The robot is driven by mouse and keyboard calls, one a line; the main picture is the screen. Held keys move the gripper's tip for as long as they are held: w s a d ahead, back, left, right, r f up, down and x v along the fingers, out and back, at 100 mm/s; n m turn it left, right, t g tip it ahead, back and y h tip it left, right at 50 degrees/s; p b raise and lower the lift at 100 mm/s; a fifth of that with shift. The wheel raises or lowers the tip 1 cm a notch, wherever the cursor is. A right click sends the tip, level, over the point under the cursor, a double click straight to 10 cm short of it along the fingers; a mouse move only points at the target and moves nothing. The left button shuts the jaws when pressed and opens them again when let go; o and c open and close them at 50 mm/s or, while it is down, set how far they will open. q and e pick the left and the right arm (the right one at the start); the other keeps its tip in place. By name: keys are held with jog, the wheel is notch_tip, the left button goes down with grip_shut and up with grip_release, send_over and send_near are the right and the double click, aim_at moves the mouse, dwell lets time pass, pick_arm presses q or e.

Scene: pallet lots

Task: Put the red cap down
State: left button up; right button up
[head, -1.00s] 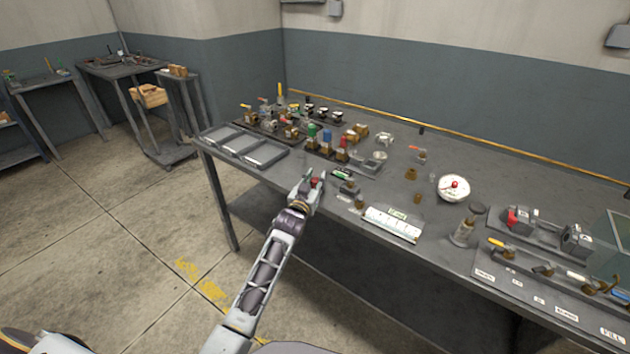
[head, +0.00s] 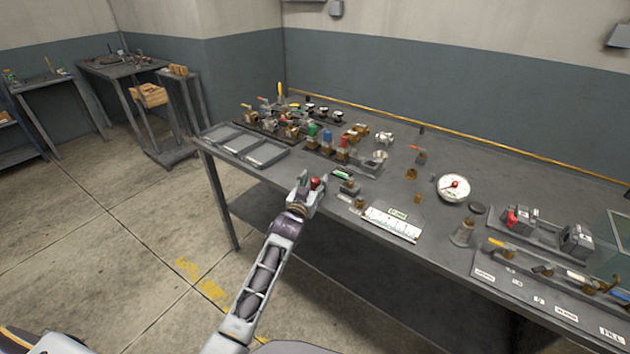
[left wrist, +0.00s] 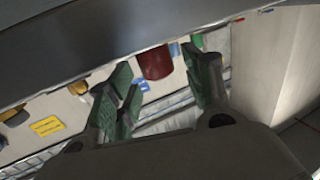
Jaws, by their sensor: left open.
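The red cap (head: 315,183) shows at the fingers of my left gripper (head: 313,181), by the front edge of the grey workbench (head: 385,169). In the left wrist view the cap (left wrist: 155,62) is a short dark-red cylinder in the gap between the green-padded fingers of my left gripper (left wrist: 160,72). The fingers are spread, with a gap to the cap on the right side. I cannot tell whether the cap rests on the bench. My right gripper is not in view.
An empty grey compartment tray (head: 241,146) lies at the left end of the bench. Several valves and fittings stand behind the gripper.

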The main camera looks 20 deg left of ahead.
pick_arm(q)
jog(key=s, duration=1)
jog(key=shift+s+a, duration=0.15)
jog(key=shift+s, duration=0.05)
